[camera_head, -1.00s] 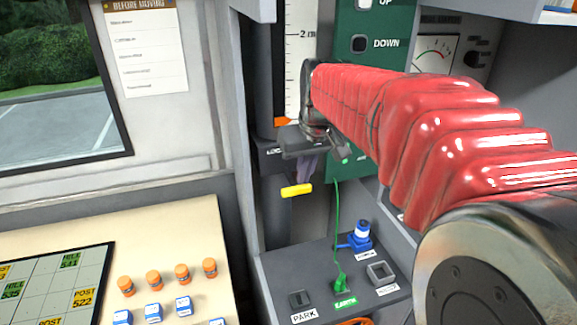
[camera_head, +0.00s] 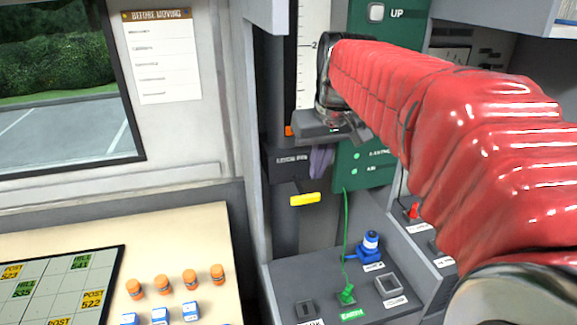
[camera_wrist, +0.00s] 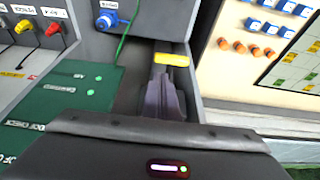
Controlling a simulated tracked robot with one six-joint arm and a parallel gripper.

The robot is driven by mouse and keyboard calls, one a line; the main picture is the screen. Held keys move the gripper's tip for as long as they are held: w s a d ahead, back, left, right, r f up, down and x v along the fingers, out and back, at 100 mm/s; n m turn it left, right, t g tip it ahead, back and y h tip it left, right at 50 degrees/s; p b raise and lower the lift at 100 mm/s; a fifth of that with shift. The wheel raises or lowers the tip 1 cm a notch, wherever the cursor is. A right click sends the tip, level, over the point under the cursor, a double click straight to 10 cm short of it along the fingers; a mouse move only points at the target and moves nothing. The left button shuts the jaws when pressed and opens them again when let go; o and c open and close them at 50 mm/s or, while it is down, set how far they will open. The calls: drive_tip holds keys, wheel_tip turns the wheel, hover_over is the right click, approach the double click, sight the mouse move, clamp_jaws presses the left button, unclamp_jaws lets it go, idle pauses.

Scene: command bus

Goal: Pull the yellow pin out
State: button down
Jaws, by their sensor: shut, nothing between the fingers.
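The yellow pin (camera_head: 305,199) is a short bar that sticks out of the dark panel left of the green control panel, below a dark label plate. In the wrist view the yellow pin (camera_wrist: 171,59) lies just beyond the fingertips. My gripper (camera_head: 320,172) is above it and slightly right in the head view, with a visible gap between them. The purple-grey fingers (camera_wrist: 161,75) are together and empty. The pin's inner end is hidden in the panel.
A green cable runs down to the earth plug (camera_head: 347,295) close to the right of the pin. A blue plug (camera_head: 370,246) stands on the grey console. The beige table (camera_head: 60,235) at left holds orange and blue pieces and a board (camera_head: 75,285).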

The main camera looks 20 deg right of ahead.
drive_tip(key=v, duration=0.3)
drive_tip(key=shift+r, duration=0.3)
drive_tip(key=shift+w, duration=0.1)
drive_tip(key=s+a+f+t, duration=0.1)
drive_tip(key=s+a+f, duration=0.4)
drive_tip(key=s+f, duration=0.2)
drive_tip(key=s+a+f+n, duration=0.1)
drive_tip(key=s+a+f, duration=0.4)
drive_tip(key=s+f, duration=0.3)
drive_tip(key=s, duration=0.2)
drive_tip(key=shift+s+t, duration=0.25)
drive_tip(key=shift+t, duration=0.15)
drive_tip(key=shift+f, duration=0.1)
idle(1.3)
